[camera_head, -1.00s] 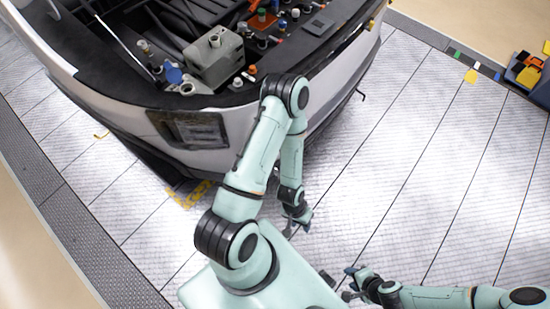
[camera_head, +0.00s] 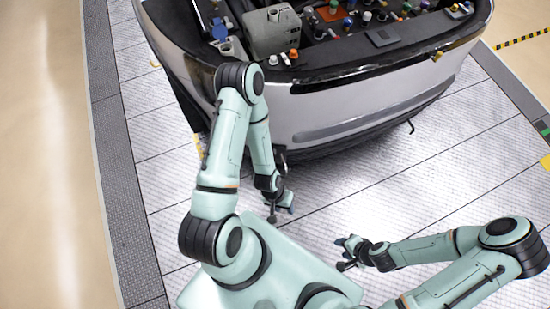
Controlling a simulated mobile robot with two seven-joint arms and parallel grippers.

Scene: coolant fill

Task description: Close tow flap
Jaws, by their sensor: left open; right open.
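The white car front (camera_head: 340,108) stands ahead of me with its engine bay open. I cannot clearly make out a tow flap on its bumper. A small dark hooked piece (camera_head: 411,127) sticks out below the bumper's lower right edge; I cannot tell what it is. My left gripper (camera_head: 280,213) is open and empty, low in front of the bumper and apart from it. My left arm hides part of the bumper's left side. My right gripper (camera_head: 343,255) is open and empty, further from the car, over the floor.
The engine bay holds a grey reservoir (camera_head: 272,32), a blue cap (camera_head: 219,28) and several coloured caps. Pale metal floor plates (camera_head: 395,185) are clear to the right of the grippers. A dark grey border strip (camera_head: 118,190) runs along the left, with beige floor beyond.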

